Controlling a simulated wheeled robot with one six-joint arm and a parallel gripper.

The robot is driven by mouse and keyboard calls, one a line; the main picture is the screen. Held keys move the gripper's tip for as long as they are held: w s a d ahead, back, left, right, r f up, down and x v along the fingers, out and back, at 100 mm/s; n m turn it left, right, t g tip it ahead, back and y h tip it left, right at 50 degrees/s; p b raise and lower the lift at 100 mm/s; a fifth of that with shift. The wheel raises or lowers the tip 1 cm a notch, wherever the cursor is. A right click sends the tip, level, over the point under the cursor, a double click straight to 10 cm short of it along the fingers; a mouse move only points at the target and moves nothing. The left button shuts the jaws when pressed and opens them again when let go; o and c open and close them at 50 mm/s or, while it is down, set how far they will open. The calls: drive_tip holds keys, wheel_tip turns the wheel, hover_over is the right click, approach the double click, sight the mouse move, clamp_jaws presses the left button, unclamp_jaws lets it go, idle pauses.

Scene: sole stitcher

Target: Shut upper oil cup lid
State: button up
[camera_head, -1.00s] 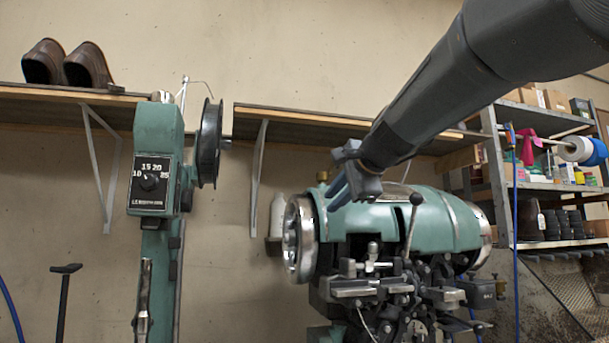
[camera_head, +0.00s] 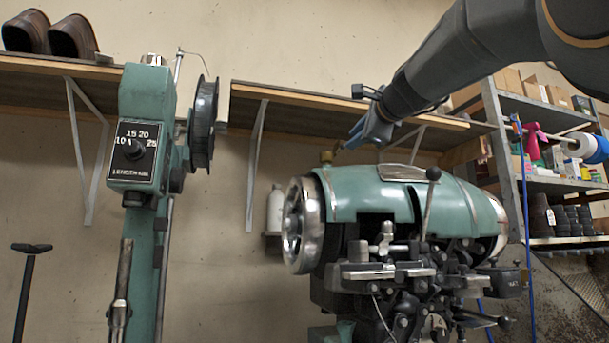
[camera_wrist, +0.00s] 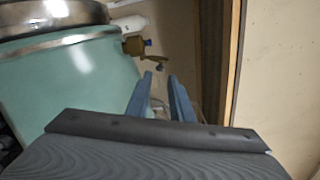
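A small brass oil cup (camera_head: 327,156) stands at the upper left rear of the green machine head (camera_head: 350,192). In the wrist view the brass cup (camera_wrist: 133,46) sits beyond the green cover, with a small brass piece, perhaps its lid, sticking out toward the right (camera_wrist: 160,66). Whether the lid is open is too small to tell for sure. My gripper (camera_head: 356,138) is above the machine cover, to the right of the cup and apart from it. In the wrist view its blue fingers (camera_wrist: 160,77) are spread with a gap and nothing between them.
A wooden wall shelf (camera_head: 300,104) runs behind my gripper. A metal handwheel (camera_head: 301,225) is below the cup, and a white bottle (camera_head: 275,208) stands behind it. A lever with a dark knob (camera_head: 433,174) rises in front of the cover. A green post (camera_head: 145,130) stands left.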

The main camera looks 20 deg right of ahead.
drive_tip(key=w+p, duration=0.2)
drive_tip(key=w, duration=1)
clamp_jaws()
